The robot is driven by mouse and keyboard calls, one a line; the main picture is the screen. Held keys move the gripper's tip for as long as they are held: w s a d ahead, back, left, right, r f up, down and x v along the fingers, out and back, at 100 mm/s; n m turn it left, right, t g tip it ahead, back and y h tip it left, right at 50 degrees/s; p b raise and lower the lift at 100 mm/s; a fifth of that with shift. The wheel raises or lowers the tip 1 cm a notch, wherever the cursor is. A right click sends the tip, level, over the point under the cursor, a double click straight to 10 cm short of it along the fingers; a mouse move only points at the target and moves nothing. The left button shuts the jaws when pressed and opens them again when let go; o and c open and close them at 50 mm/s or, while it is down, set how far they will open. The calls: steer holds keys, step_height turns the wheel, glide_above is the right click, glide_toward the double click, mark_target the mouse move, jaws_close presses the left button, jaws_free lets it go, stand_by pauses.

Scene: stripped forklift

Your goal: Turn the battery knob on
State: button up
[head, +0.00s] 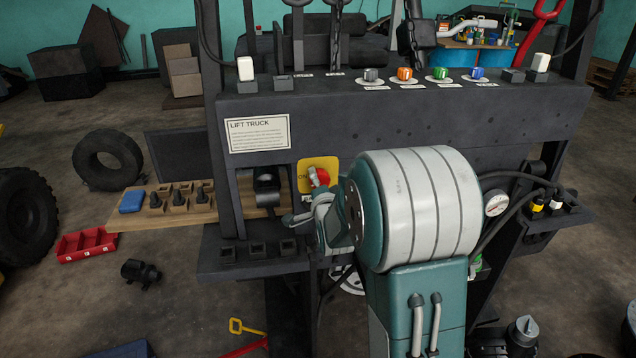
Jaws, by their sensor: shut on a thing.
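The battery knob (322,177) is red and sits on a yellow plate (304,171) marked "ON", on the front of the dark forklift panel (375,128). My gripper (318,190) is at the knob from below and in front, shut on it. The knob's lower part and the right side of the plate are partly hidden by my gripper and arm. The knob's exact angle is hard to tell at this size.
Above the knob, the panel carries grey, orange (404,73), green and blue knobs. A black socket-like part (267,188) is just left of the plate. A dark ledge (240,268) juts out below. A pressure gauge (496,203) and hoses are at the right.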

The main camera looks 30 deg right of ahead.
steer(key=shift+m, duration=1.6)
steer(key=o, duration=1)
steer(key=shift+d, duration=0.15)
steer(key=shift+o, duration=0.2)
steer(key=v, duration=1.2)
